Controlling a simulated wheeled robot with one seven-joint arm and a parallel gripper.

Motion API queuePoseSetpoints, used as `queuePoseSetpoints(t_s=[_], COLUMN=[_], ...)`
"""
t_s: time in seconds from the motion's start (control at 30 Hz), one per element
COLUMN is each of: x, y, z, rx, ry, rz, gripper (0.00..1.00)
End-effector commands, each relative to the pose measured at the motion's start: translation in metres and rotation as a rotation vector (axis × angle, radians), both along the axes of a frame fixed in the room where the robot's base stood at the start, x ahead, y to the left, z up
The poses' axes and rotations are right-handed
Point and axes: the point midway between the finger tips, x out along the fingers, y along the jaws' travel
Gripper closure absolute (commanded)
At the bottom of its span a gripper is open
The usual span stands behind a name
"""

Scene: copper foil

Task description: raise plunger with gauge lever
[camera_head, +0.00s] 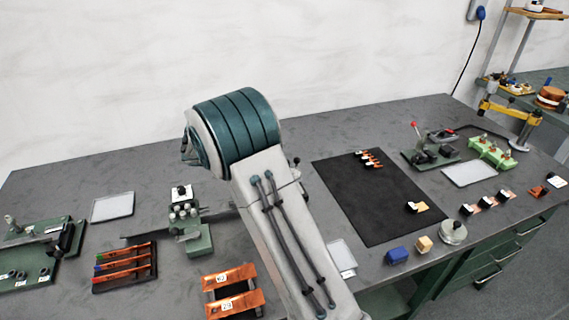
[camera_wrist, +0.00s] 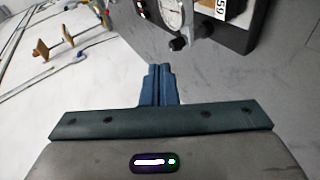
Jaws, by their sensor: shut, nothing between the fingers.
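My gripper (camera_wrist: 160,70) shows in the wrist view, its two blue fingers together with nothing between them. A dial gauge (camera_wrist: 171,12) with a round white face is at the top of the wrist view, cut off by the frame edge. A small black knob (camera_wrist: 180,44) sits just below the dial, ahead and slightly right of my fingertips and apart from them in the picture. I cannot tell whether this knob is the gauge lever. The plunger is not clearly seen. In the head view my arm hides my gripper, and the gauge is not clearly visible.
A dark block with a "59" label (camera_wrist: 232,9) is right of the dial. On the grey bench (camera_head: 150,215) are a green fixture (camera_head: 187,212), a black mat (camera_head: 365,205) with small parts, copper-coloured strips (camera_head: 235,302) and a red-handled press (camera_head: 432,148).

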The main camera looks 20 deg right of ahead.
Motion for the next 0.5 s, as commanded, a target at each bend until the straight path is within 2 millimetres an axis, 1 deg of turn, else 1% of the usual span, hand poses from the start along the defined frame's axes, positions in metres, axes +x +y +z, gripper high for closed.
queuePoseSetpoints(t_s=[0.03, 0.1, 0.2, 0.33, 0.5], x=[0.014, 0.028, 0.043, 0.053, 0.055], y=[0.007, 0.014, 0.023, 0.03, 0.031], z=[-0.017, -0.029, -0.041, -0.05, -0.051], rx=[-0.044, -0.095, -0.146, -0.18, -0.188], ry=[-0.015, -0.044, -0.077, -0.102, -0.111], rz=[0.02, 0.042, 0.071, 0.092, 0.097], gripper=[1.0, 1.0, 1.0, 1.0, 1.0])
